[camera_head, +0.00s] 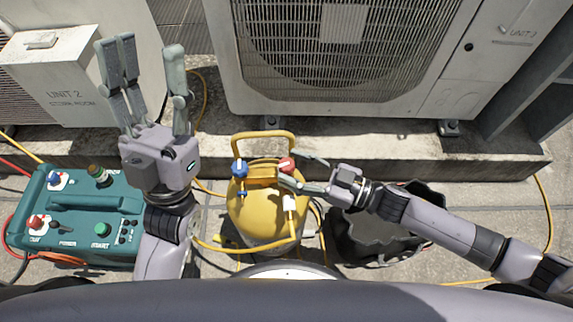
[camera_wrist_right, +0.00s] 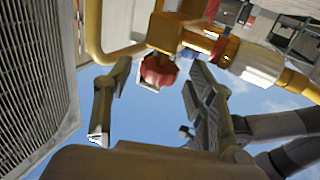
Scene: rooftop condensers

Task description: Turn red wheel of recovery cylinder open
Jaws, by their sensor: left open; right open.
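The yellow recovery cylinder (camera_head: 262,212) stands on the ground at the centre of the head view. Its red wheel (camera_head: 287,165) is at the top right of the valve, and the blue wheel (camera_head: 239,169) is at the left. My right gripper (camera_head: 313,172) is open beside the red wheel, reaching in from the right. In the right wrist view the red wheel (camera_wrist_right: 159,71) lies between the spread fingertips of the right gripper (camera_wrist_right: 155,85), with gaps at both sides. My left gripper (camera_head: 150,75) is open and empty, raised at the left with fingers pointing up.
A teal recovery machine (camera_head: 85,215) stands at the left. A dark open bag (camera_head: 375,235) sits right of the cylinder, under my right arm. Condenser units (camera_head: 440,90) stand on a concrete ledge (camera_head: 400,155) behind. Yellow hoses run around the cylinder, which has a yellow handle (camera_head: 262,135).

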